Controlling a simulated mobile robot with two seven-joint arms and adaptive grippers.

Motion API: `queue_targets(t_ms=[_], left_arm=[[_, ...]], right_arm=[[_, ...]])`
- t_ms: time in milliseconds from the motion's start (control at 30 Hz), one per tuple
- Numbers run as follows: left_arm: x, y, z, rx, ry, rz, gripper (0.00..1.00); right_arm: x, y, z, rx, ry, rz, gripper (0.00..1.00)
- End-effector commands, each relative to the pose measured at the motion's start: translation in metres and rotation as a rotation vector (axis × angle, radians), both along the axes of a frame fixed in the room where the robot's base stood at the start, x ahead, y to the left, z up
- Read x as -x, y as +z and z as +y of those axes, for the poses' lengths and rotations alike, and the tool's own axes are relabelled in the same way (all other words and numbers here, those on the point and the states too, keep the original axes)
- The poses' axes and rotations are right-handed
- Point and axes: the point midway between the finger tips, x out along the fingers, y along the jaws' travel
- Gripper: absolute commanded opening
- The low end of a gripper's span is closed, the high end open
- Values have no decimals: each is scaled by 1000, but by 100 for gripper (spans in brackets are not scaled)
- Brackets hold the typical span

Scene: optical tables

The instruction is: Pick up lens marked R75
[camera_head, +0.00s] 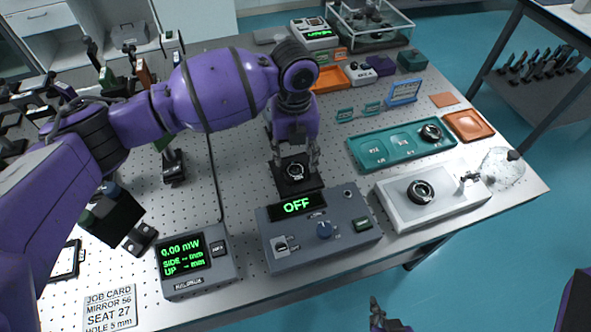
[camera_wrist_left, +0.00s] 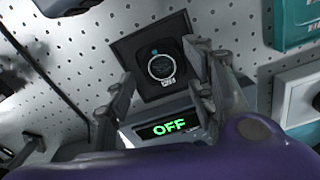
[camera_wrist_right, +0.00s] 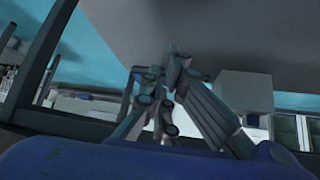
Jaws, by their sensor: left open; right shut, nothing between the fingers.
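My left gripper (camera_head: 296,164) is open above a black square plate (camera_head: 311,183) on the table. A round lens (camera_head: 294,171) with a dark rim and a small white label lies on that plate. In the left wrist view the lens (camera_wrist_left: 161,66) lies ahead of the open fingers (camera_wrist_left: 158,95); I cannot read its label. Another round lens (camera_head: 420,191) sits on a white tray, and one more (camera_head: 431,132) sits in the teal tray; their markings are too small to read. My right gripper (camera_head: 385,318) is shut and empty, low in front of the table.
A grey control box (camera_head: 318,237) reading OFF stands just in front of the plate. A power meter (camera_head: 196,262) stands left of it. The teal tray (camera_head: 377,158) and white tray (camera_head: 395,216) are to the right. Several optic mounts crowd the left side.

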Motion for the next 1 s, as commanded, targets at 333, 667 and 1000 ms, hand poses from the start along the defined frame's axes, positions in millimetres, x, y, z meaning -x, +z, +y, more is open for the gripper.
queue_targets(t_ms=[333, 667, 1000], left_arm=[[6, -40, 1, -1, -1, -1, 50], [6, -39, 1, -1, -1, -1, 26], [6, -38, 1, 0, -1, -1, 15]], right_arm=[[-19, 14, 3, -4, 9, -38, 0], [-18, 13, 6, -11, 1, -35, 0], [-11, 9, 6, -12, -4, -22, 0]])
